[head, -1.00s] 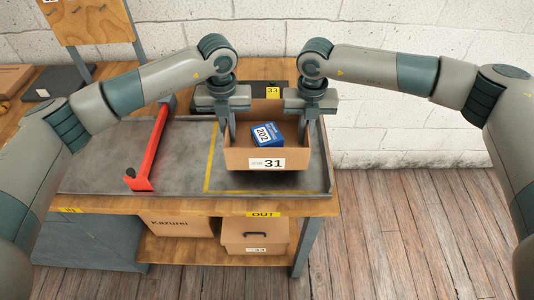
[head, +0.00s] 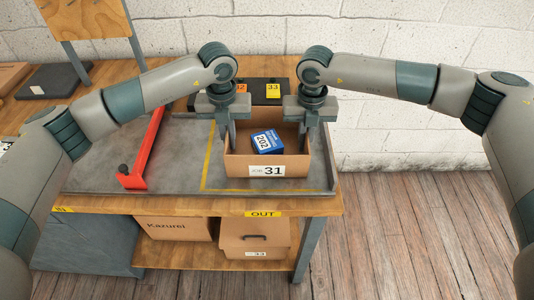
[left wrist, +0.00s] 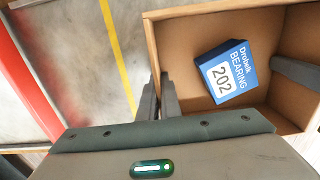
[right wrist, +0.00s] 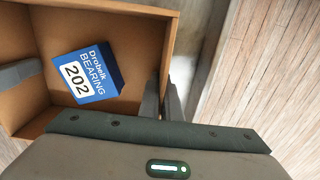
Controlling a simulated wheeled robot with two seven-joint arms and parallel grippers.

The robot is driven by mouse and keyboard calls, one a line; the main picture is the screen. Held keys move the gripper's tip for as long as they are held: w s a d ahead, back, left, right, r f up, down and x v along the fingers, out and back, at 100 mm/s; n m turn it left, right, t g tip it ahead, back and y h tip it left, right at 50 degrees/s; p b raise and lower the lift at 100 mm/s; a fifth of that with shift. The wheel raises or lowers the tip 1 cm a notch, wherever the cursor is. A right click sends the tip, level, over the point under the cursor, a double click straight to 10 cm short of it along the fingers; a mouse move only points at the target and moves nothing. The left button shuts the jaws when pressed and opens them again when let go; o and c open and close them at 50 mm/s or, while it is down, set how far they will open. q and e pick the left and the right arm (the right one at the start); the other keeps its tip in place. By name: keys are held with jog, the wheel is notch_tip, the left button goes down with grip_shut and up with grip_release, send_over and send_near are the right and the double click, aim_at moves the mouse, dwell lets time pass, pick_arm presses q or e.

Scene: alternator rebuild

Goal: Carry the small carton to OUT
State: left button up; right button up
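The small carton (head: 238,168) is an open brown box labelled 31, with a blue bearing box (head: 267,142) marked 202 inside. It is upright within the yellow outline (head: 206,155) behind the yellow OUT label (head: 263,214). I cannot tell whether its base touches the grey mat. My left gripper (head: 227,140) is shut on its left wall, one finger inside and one outside; this shows in the left wrist view (left wrist: 160,98). My right gripper (head: 307,138) is shut on its right wall in the same way, as the right wrist view (right wrist: 162,100) shows.
A red bar (head: 145,148) lies on the grey mat (head: 100,172) left of the outline. Two more cartons (head: 254,238) sit on the shelf below. The mat has a raised rim.

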pick_arm(q)
jog(key=o, duration=0.4)
pick_arm(e)
jog(key=o, duration=0.4)
pick_arm(q)
jog(key=shift+r, duration=0.1)
notch_tip(320, 180, up, 12)
pick_arm(e)
jog(key=shift+r, duration=0.2)
notch_tip(320, 180, up, 12)
jog(key=shift+f, duration=0.15)
dwell(0.7)
pick_arm(q)
jog(key=shift+s, duration=0.1)
pick_arm(e)
jog(key=shift+s+f, duration=0.1)
dwell(0.4)
